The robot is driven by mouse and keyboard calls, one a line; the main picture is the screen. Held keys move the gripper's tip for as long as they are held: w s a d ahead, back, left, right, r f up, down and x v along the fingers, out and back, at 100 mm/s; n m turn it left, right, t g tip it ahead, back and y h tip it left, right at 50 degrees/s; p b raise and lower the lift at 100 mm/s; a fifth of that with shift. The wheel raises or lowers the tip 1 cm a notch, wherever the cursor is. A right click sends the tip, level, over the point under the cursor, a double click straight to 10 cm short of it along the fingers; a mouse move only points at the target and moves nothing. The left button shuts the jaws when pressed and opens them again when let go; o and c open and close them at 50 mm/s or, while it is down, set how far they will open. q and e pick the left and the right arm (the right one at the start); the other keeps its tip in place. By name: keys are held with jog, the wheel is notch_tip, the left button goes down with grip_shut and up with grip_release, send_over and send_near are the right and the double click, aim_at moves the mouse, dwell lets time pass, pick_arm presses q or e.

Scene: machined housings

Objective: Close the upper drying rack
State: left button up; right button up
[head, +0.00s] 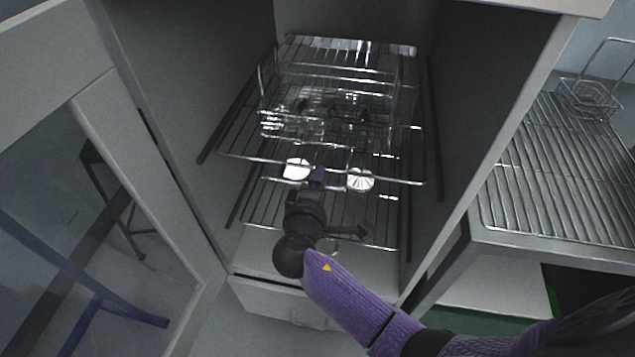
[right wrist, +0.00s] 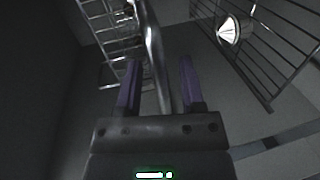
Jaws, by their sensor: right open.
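The upper drying rack (head: 250,156) is a wire shelf sticking out toward me inside the open grey cabinet; a wire basket stands on it. Its front bar also shows in the right wrist view (right wrist: 156,50). My right gripper (head: 318,176) is at the middle of that bar. In the right wrist view, its purple fingers (right wrist: 160,72) are apart, with the bar running between them; I cannot tell whether they touch it. My left gripper is not in view.
The lower rack (head: 262,208) sits below, with white round parts (head: 360,180) near it. The wire basket (head: 382,132) holds dark parts. Cabinet walls stand close on both sides. The open door (head: 125,150) is at left. A wire-topped bench (head: 555,165) stands at right.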

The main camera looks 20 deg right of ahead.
jog(key=p+v, duration=0.1)
jog(key=v, duration=0.9)
jog(key=shift+p, duration=0.4)
